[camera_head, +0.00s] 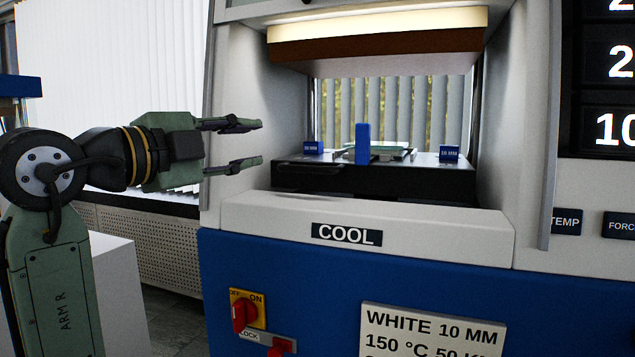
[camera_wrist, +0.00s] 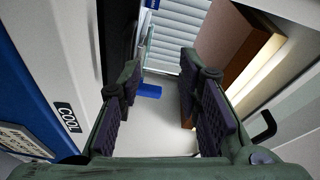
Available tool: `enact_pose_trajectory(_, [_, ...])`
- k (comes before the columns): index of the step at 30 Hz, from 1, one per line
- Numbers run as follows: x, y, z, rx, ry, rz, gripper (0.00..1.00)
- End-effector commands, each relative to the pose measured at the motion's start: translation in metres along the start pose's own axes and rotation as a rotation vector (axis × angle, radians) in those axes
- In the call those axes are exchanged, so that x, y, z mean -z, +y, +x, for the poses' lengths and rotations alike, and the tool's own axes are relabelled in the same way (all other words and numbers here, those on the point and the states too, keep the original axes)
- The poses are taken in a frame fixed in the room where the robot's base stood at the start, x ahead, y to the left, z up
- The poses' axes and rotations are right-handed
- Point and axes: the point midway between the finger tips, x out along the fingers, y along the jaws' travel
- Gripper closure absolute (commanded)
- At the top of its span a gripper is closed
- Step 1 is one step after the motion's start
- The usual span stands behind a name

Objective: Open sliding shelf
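The sliding shelf (camera_head: 400,185) is a dark slab inside the press opening, above the ledge with the COOL label. A blue upright handle (camera_head: 362,143) stands at its front middle; the handle also shows in the wrist view (camera_wrist: 149,91), beyond and between my fingers. Two small blue 10 MM blocks sit on the shelf, one at the left (camera_head: 312,148) and one at the right (camera_head: 449,154). My gripper (camera_head: 262,143) is open and empty, left of the handle at the left side of the opening, with its fingers pointing right. It is apart from the handle.
The press's upper plate (camera_head: 375,50) hangs above the shelf. The COOL ledge (camera_head: 270,218) runs below it, and white side walls bound the opening. A red switch (camera_head: 240,312) is on the blue front. A white box (camera_head: 118,285) stands at the lower left.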

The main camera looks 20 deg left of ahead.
Motion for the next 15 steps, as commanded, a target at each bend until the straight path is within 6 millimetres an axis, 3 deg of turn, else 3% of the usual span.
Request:
enact_pose_trajectory(3, [0.015,0.021,-0.004,-0.158,0.060,0.107,0.69])
enact_pose_trajectory(8, [0.022,0.031,-0.001,-0.225,0.096,0.154,0.69])
enact_pose_trajectory(15, [0.026,0.038,0.036,-0.224,0.097,0.152,0.69])
